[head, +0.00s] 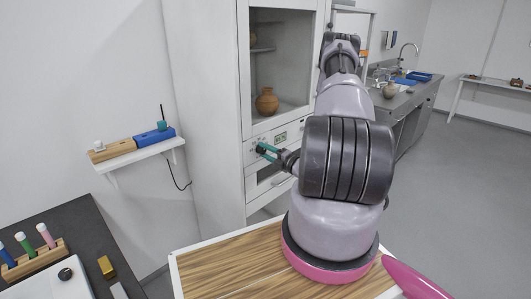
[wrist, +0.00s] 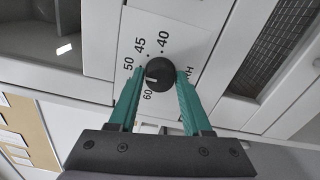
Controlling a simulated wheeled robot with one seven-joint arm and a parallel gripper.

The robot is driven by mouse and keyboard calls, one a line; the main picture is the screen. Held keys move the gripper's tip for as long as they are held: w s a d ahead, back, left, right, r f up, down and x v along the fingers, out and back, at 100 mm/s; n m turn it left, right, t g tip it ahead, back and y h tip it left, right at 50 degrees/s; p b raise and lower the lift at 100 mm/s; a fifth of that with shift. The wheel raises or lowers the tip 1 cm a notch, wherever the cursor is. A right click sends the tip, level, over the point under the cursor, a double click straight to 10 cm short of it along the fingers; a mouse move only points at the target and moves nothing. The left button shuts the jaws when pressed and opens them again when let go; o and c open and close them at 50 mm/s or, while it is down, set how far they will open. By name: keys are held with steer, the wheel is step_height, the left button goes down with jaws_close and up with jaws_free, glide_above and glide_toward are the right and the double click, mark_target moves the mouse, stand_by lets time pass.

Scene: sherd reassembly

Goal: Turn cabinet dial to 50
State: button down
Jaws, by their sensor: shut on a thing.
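The cabinet dial (wrist: 158,74) is a round black knob on a white panel, with 40, 45, 50 and 60 printed around it. Its small white mark points left and slightly down in the wrist view, seemingly between 50 and 60; the exact reading is unclear. My gripper (wrist: 158,84) has its teal fingers shut on the dial, one at each side. The left finger partly hides the scale. In the head view the dial (head: 261,149) is on the front of the tall white cabinet (head: 203,110), below its glass door, with my fingers at it.
A small display (head: 281,137) sits right of the dial. A brown pot (head: 267,102) stands behind the glass. A wall shelf (head: 140,154) holds wooden and blue blocks. A dark bench (head: 95,235) is at the lower left. Open floor lies to the right.

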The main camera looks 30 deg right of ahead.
steer(key=shift+c, duration=1.7)
jaws_free()
steer(key=v, duration=1.1)
